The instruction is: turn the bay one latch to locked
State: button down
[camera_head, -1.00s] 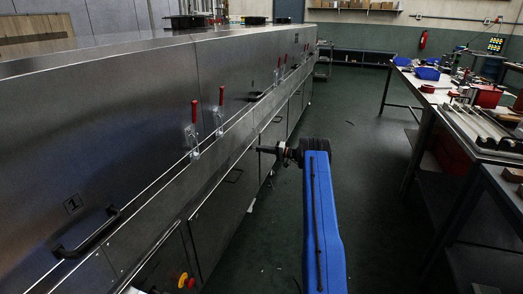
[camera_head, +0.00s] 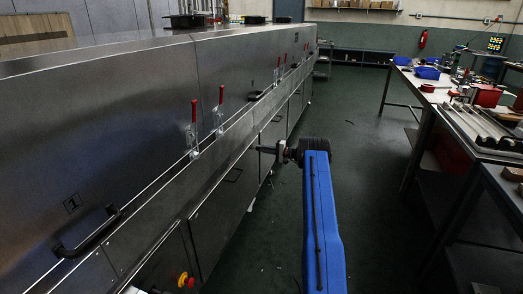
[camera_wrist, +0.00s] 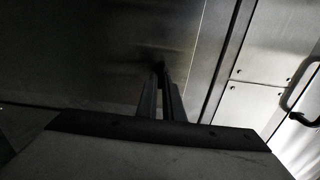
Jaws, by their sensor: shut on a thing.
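My gripper (camera_head: 262,149) reaches left to the lower steel front of the dryer. In the wrist view its two dark fingers (camera_wrist: 160,76) are closed together on a small dark fitting (camera_wrist: 158,65) at the steel panel. The fitting is dim and mostly hidden by the fingers, so I cannot tell its turn or whether it is the bay one latch. A panel marked 1 (camera_head: 73,203) is at the left. Upright red-handled latches (camera_head: 194,125) and (camera_head: 219,110) stand on the dryer's upper front, away from my gripper.
A black bar handle (camera_head: 88,234) and a red-and-yellow button (camera_head: 185,280) are on the near dryer front. In the wrist view, a curved handle (camera_wrist: 298,92) is at the right.

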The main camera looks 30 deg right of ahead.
jog(key=shift+d, duration=0.15)
jog(key=c, duration=1.9)
grip_release()
jog(key=shift+s, duration=0.1)
jog(key=v, duration=1.7)
jog(key=shift+s+d+f, duration=0.1)
jog(key=shift+d, duration=0.05)
